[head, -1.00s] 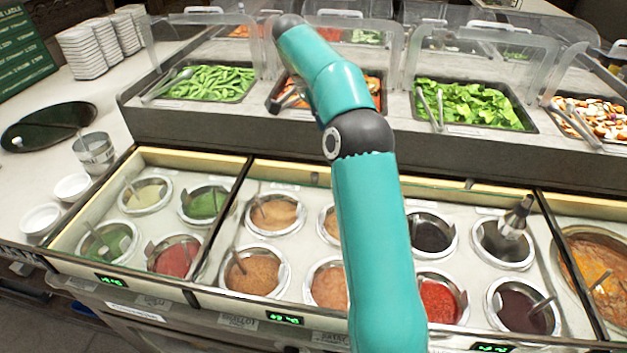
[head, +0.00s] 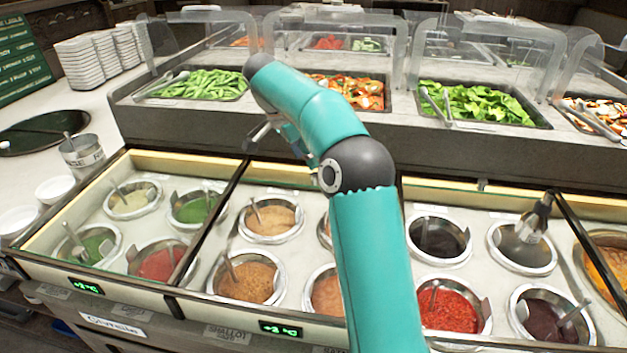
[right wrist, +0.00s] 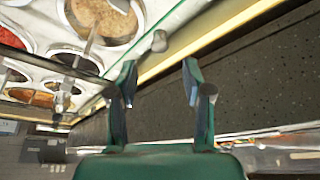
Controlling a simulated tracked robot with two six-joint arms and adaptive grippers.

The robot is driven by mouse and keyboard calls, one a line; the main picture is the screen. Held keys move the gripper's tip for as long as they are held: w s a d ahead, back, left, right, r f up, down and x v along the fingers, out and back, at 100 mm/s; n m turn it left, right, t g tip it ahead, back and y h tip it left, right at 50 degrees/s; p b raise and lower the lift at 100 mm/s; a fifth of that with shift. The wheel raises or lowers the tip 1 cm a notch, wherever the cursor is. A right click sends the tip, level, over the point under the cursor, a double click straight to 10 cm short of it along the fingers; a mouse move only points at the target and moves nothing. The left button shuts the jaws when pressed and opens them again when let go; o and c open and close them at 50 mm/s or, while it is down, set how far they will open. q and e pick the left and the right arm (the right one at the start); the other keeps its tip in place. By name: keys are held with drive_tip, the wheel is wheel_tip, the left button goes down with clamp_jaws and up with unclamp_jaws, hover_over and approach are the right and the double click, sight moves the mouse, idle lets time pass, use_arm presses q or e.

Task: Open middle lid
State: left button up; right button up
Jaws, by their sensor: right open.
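The middle section of the sauce counter has a dark-framed clear lid (head: 503,187) along its back edge; how far it is open I cannot tell. Round wells sit below, among them one of tan sauce (head: 270,219). In the head view my right gripper (head: 262,134) is above the back left corner of the middle section, partly hidden by my arm. In the right wrist view the right gripper (right wrist: 159,76) is open and empty. A grey rounded piece (right wrist: 160,41) lies just beyond its fingertips, apart from them. My left gripper is not in view.
Behind the wells is a raised salad bar with green beans (head: 203,82), leafy greens (head: 485,104) and clear guards (head: 480,50). Ladles stand in the wells. A metal can (head: 82,153) and white plates (head: 98,58) are at left. My right arm crosses the middle section.

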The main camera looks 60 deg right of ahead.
drive_tip(key=b+x, duration=0.1)
drive_tip(key=x, duration=0.6)
drive_tip(key=shift+f, duration=0.1)
clamp_jaws()
